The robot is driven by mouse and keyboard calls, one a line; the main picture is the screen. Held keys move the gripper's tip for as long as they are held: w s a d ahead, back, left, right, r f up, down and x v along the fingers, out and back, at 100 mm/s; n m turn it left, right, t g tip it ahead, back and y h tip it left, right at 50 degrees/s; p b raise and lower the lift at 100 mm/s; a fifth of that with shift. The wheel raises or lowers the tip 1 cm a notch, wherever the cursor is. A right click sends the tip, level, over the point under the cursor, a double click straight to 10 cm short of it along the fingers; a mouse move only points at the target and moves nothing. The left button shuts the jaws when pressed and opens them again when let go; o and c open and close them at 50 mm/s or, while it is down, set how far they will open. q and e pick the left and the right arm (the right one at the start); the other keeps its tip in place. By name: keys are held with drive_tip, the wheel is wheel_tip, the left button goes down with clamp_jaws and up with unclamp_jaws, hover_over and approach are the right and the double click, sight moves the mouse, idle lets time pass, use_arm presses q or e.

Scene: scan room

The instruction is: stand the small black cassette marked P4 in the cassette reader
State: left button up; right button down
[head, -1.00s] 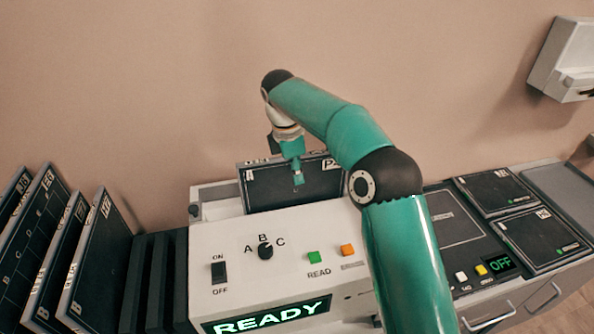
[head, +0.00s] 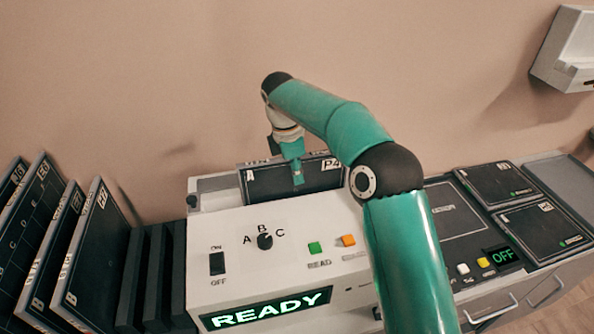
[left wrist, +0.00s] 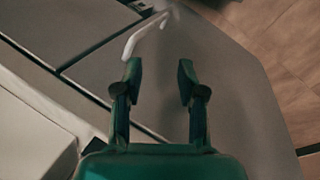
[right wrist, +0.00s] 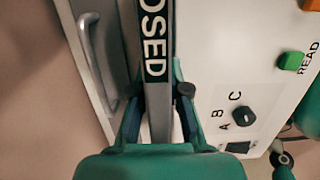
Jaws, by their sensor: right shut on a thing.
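The black cassette marked P4 (head: 275,184) stands upright at the back of the white cassette reader (head: 225,240); its lower part is hidden behind the housing. My right gripper (head: 297,178) is shut on its upper edge. In the right wrist view the fingers (right wrist: 158,115) close around the cassette's edge strip (right wrist: 154,45), lettered "OSED". Whether the cassette is fully seated cannot be told. The reader display reads READY. My left gripper (left wrist: 159,75) is open and empty in the left wrist view, over a grey surface (left wrist: 230,80).
Several large black cassettes (head: 85,260) lean at the left, beside dark upright dividers (head: 155,275). A box (head: 570,50) hangs on the wall, which is otherwise bare.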

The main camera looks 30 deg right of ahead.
drive_tip(key=shift+f, duration=0.45)
drive_tip(key=c, duration=1.1)
unclamp_jaws()
drive_tip(key=shift+f, duration=0.1)
drive_tip(key=shift+w+a+r, duration=0.1)
drive_tip(key=shift+a+r, duration=0.1)
drive_tip(key=shift+r, duration=1.05)
drive_tip(key=shift+a+r, duration=0.15)
drive_tip(key=shift+r, duration=1.05)
drive_tip(key=shift+w+a+r, duration=0.1)
drive_tip(key=shift+a+r, duration=0.1)
drive_tip(key=shift+r, duration=1.05)
